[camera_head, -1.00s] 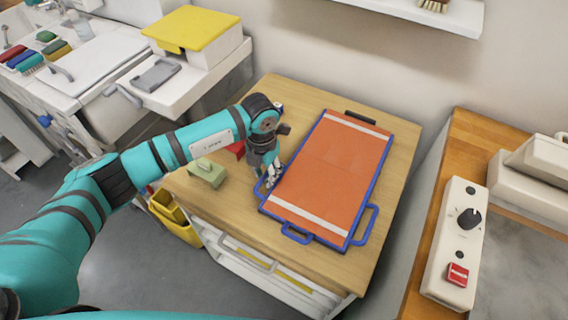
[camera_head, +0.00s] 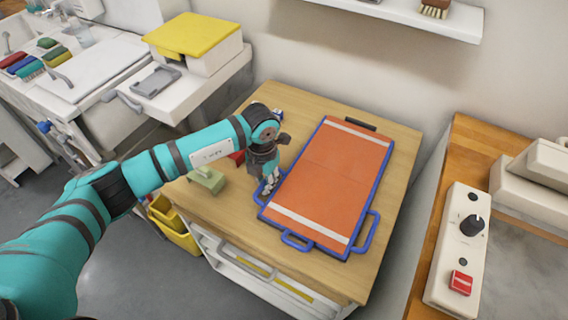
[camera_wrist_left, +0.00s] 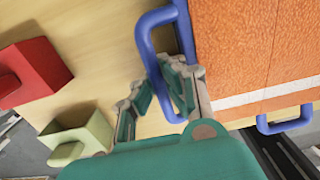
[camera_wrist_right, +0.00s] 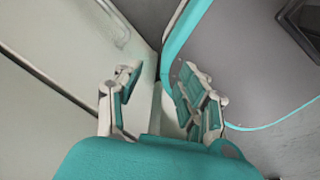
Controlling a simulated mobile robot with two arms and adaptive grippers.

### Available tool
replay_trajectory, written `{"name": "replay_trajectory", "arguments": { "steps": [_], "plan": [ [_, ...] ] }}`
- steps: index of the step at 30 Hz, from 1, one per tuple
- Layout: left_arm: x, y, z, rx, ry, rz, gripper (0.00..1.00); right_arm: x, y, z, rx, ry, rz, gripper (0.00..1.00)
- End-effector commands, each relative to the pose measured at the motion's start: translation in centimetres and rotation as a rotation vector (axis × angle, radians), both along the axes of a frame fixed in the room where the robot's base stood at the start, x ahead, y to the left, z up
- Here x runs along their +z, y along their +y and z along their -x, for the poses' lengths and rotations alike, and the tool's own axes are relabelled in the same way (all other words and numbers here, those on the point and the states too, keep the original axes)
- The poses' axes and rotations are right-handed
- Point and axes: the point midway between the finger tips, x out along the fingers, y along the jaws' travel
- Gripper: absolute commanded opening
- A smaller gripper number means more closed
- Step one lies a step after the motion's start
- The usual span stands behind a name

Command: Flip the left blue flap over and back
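An orange panel (camera_head: 330,175) with white stripes and a blue border lies flat on the wooden table. Blue loop handles stick out at its left, near and right edges. My left gripper (camera_head: 268,184) is at the panel's left edge, pointing down at the left blue handle (camera_wrist_left: 148,38). In the left wrist view its fingers (camera_wrist_left: 155,76) are apart, with the handle's bar passing between or just behind them, nearer the right finger. I cannot tell whether they touch it. My right gripper (camera_wrist_right: 157,92) is open and empty, away from the panel.
A pale green block (camera_head: 207,179) and a red block (camera_wrist_left: 32,72) are on the table left of the gripper. A black handle (camera_head: 361,122) is at the panel's far edge. A counter with a control box (camera_head: 460,245) stands at right.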

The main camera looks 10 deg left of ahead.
Motion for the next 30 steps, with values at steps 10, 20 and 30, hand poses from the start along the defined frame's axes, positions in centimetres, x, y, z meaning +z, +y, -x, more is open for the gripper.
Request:
{"name": "replay_trajectory", "arguments": {
  "steps": [10,20,30],
  "plan": [
    [2.9,-0.2,0.0,0.002,-0.004,0.0,0.0,1.9,0.3,0.0,-0.001,0.0,-0.003,0.4],
    [5.3,-0.9,0.2,0.003,-0.006,-0.002,0.0,3.5,0.3,0.0,0.0,0.0,-0.004,0.4],
    [7.4,-1.8,0.5,0.006,-0.01,-0.005,0.0,4.9,0.3,0.0,0.0,0.0,-0.004,0.4]
  ]
}}
